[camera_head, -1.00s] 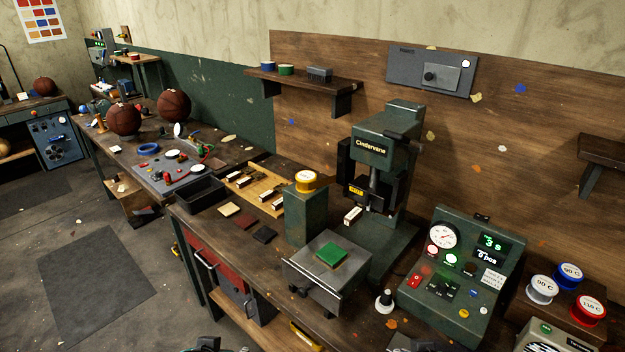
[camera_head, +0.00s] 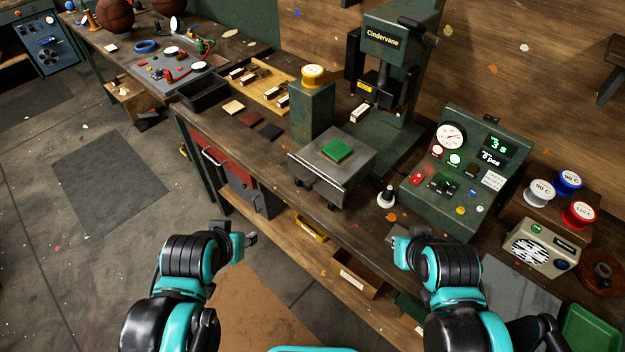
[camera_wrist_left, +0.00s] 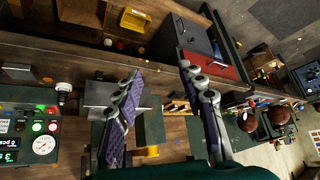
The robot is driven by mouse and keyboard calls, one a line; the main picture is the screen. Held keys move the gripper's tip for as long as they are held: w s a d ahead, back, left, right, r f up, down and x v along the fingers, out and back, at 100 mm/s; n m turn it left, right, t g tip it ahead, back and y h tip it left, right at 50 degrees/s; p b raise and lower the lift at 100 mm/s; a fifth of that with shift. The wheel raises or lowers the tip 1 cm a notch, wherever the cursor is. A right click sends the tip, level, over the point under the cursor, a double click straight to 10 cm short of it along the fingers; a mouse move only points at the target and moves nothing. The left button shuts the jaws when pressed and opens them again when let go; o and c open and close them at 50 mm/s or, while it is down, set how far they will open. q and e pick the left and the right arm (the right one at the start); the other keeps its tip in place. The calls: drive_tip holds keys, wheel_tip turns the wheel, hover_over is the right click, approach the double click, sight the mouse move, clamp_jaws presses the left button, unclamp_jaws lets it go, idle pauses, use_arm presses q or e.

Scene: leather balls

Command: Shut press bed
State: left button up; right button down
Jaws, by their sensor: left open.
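The press bed (camera_head: 346,171) is a grey metal plate with a front handle bar, slid out in front of the green Cindervane press (camera_head: 393,45). A green square pad (camera_head: 337,150) lies on the bed. In the left wrist view the grey bed (camera_wrist_left: 98,93) is partly hidden behind a finger. My left gripper (camera_head: 248,239) is in front of the bench, below and left of the bed, apart from it. Its two fingers are spread with nothing between them in the left wrist view (camera_wrist_left: 160,70). My right gripper (camera_head: 398,243) is low at the bench edge, right of the bed; its fingers are unclear.
A green post with a yellow knob (camera_head: 313,76) stands behind the bed's left side. Spools (camera_head: 540,191) and a radio (camera_head: 540,246) are farther right. Floor space lies left.

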use_arm(q)
drive_tip(key=shift+w+n, duration=0.1)
drive_tip(key=shift+n, duration=0.2)
drive_tip(key=c, duration=0.5)
drive_tip(key=shift+w+d+r+n, duration=0.15)
drive_tip(key=shift+w+n, duration=0.15)
drive_tip(key=shift+n, duration=0.4)
clamp_jaws()
drive_tip(key=w+d+f+n+h+p, duration=0.1)
drive_tip(key=w+n+h, duration=0.35)
drive_tip(key=n, duration=0.85)
drive_tip(key=w+d+f+n+h+p, duration=0.1)
drive_tip(key=w+d+n+h, duration=0.1)
drive_tip(key=w+n, duration=0.8)
drive_tip(key=w+d+f+n+b, duration=0.2)
drive_tip(key=w+d+f+b, duration=0.2)
drive_tip(key=w+d+f, duration=0.2)
drive_tip(key=shift+d+f+g, duration=0.3)
drive_tip(key=shift+d+f, duration=0.15)
drive_tip(key=shift+d, duration=0.25)
drive_tip(key=shift+w, duration=0.1)
